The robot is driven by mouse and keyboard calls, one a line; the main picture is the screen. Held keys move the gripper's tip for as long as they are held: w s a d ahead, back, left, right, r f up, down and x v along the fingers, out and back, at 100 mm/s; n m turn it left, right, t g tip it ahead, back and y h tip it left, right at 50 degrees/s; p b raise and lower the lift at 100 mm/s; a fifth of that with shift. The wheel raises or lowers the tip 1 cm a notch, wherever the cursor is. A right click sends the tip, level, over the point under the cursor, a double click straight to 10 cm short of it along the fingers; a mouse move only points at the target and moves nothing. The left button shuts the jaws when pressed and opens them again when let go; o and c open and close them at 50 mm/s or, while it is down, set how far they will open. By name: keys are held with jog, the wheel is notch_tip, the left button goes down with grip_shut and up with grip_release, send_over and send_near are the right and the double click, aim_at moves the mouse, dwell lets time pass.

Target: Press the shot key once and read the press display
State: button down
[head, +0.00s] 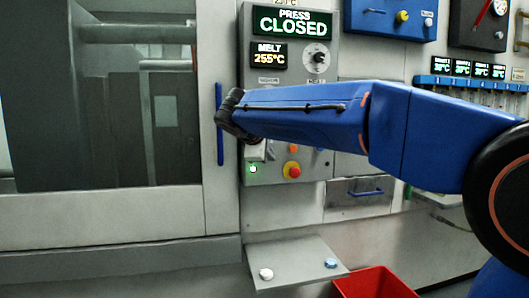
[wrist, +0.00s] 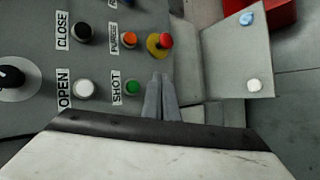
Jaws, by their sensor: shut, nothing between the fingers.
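The green shot key (wrist: 132,88), beside its SHOT label, shows uncovered in the wrist view. My gripper (wrist: 160,78) is shut and empty. Its fingertips appear just right of the shot key in that view, and I see no contact; their distance from the panel is hard to judge. In the head view my arm crosses the control panel (head: 325,85) and hides the shot key.
In the wrist view the orange purge key (wrist: 130,40), red mushroom button (wrist: 166,41), white open key (wrist: 84,88) and black close key (wrist: 84,32) are close by. The melt display (head: 268,55) reads 255°C. A small shelf (head: 295,255) and red bin (head: 375,284) are below.

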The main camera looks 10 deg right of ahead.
jog(key=w, duration=0.6)
jog(key=shift+w, duration=0.15)
jog(key=shift+w, duration=0.15)
dwell(1.9)
jog(key=shift+w, duration=0.25)
jog(key=shift+w, duration=0.45)
dwell(0.9)
jog(key=shift+s, duration=0.9)
jog(key=s, duration=0.5)
dwell(0.5)
